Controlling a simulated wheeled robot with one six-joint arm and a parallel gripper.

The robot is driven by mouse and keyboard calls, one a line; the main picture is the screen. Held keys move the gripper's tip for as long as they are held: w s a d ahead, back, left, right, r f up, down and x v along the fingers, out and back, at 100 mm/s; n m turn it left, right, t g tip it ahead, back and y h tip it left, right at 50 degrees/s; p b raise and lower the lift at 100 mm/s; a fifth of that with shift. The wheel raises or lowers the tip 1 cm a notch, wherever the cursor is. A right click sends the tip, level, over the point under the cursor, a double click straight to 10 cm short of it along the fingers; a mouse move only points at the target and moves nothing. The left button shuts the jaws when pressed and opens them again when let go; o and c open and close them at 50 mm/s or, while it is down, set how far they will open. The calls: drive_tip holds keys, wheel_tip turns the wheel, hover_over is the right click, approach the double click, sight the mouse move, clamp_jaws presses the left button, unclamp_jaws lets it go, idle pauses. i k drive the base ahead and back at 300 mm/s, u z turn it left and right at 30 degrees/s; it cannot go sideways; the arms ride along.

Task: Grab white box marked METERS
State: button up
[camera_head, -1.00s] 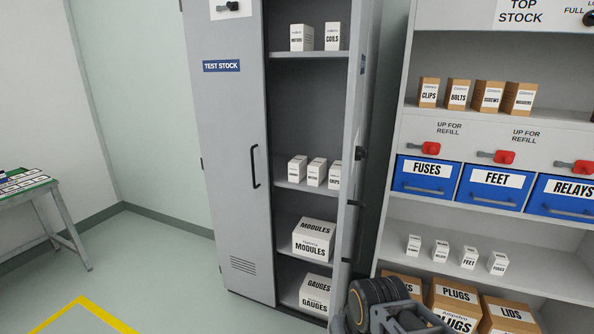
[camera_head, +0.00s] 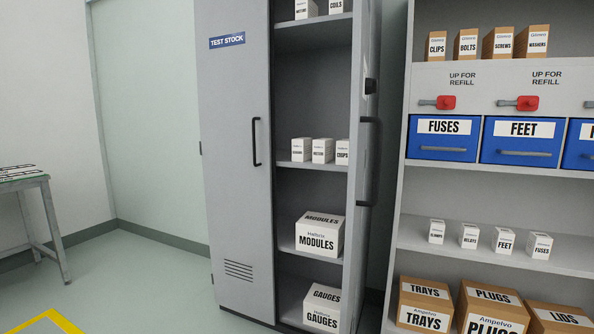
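Several small white boxes stand in the open right half of the grey cabinet (camera_head: 235,190) marked TEST STOCK. On its top shelf are a left white box (camera_head: 305,10), cut by the picture's upper edge and with lettering too small to read surely, and a box marked COILS (camera_head: 336,7). On the middle shelf stand a left box (camera_head: 297,150), a middle box (camera_head: 322,151) and a box that seems marked CHIPS (camera_head: 342,153). The left and middle labels are too small to read, so I cannot tell which box says METERS. My gripper is not in view.
Larger white boxes marked MODULES (camera_head: 319,235) and GAUGES (camera_head: 322,308) fill the lower cabinet shelves. The cabinet's open right door (camera_head: 366,190) stands edge-on. A rack (camera_head: 420,195) at right holds blue bins and boxes. A table (camera_head: 45,180) stands at far left.

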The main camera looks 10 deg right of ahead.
sight(322, 147)
drive_tip(key=u, duration=0.75)
drive_tip(key=k, duration=1.05)
drive_tip(key=u, duration=0.95)
drive_tip(key=i, duration=1.15)
drive_tip(key=z, duration=1.45)
drive_tip(key=i, duration=0.7)
drive_tip(key=z, duration=0.75)
